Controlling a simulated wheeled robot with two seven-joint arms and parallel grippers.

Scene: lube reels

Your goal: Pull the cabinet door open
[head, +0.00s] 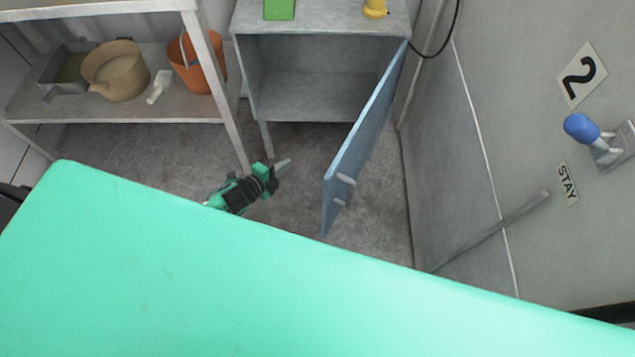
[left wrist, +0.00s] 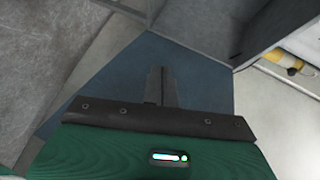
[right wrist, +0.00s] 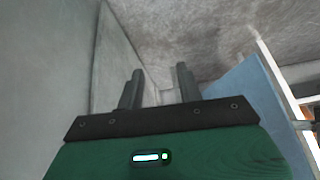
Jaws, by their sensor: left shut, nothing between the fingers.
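The grey cabinet (head: 320,85) stands at the back with its blue door (head: 370,130) swung wide open, hinged on the right. Its inside looks empty. The door's pale handle (head: 345,180) shows near its free edge. My left gripper (head: 284,164) is left of the door, in front of the cabinet opening, apart from the handle. In the left wrist view its fingers (left wrist: 161,85) are together and empty, with the blue door (left wrist: 205,85) behind them. My right gripper (right wrist: 158,85) shows only in its wrist view, fingers apart and empty; the blue door (right wrist: 250,95) is at right there.
A shelf (head: 130,110) at left holds a grey tray, a tan pot (head: 116,72), a white bottle and an orange bucket (head: 197,62). A wall (head: 480,130) with a blue-knobbed lever (head: 582,128) stands at right. A large green surface (head: 200,290), likely mine, fills the foreground.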

